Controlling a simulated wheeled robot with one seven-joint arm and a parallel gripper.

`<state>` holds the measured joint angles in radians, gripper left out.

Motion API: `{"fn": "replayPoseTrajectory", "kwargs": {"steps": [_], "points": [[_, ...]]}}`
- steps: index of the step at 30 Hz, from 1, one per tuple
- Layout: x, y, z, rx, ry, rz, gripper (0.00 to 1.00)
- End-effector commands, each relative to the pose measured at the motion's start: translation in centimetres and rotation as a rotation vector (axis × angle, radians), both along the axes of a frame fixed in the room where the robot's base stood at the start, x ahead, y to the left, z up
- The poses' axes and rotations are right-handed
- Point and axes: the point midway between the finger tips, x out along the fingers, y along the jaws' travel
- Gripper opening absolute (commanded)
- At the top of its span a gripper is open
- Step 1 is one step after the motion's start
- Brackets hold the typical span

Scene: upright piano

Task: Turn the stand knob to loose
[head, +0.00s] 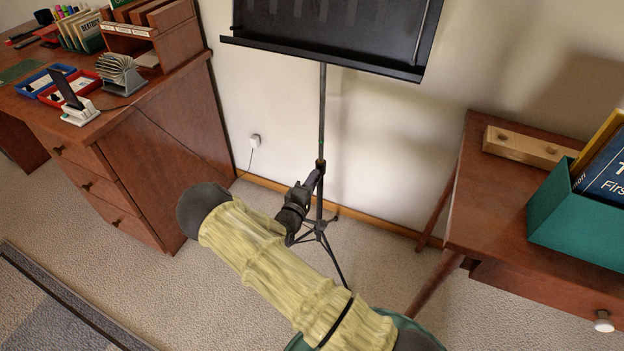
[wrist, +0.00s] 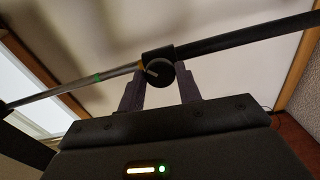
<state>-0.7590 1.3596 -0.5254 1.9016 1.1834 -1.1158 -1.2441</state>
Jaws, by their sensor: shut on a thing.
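The black music stand (head: 322,110) stands upright against the wall between the two desks, its thin pole running down to tripod legs. My gripper (head: 317,176) is at the pole's collar, about halfway up, with my arm in a pale yellow sleeve reaching to it. In the wrist view, the round dark stand knob (wrist: 160,73) sits on the collar where the thin silver tube meets the thicker black tube. My gripper's two fingers (wrist: 161,88) are shut on the knob, one on each side. In the head view the knob is hidden by my gripper.
A wooden desk (head: 150,120) with trays and files stands at the left. A wooden table (head: 475,190) with a teal box (head: 560,230) stands at the right. A wall plug (head: 255,141) has a cable. Carpet around the stand's legs is open.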

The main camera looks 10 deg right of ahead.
Motion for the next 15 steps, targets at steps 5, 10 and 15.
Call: {"fn": "replayPoseTrajectory", "kwargs": {"steps": [5, 10, 15], "points": [[-0.05, 0.19, -0.07, -0.109, 0.084, 0.004, 0.11], [-0.04, 0.15, -0.10, -0.181, 0.137, 0.003, 0.11], [-0.03, 0.14, -0.09, -0.219, 0.164, 0.002, 0.11]]}}
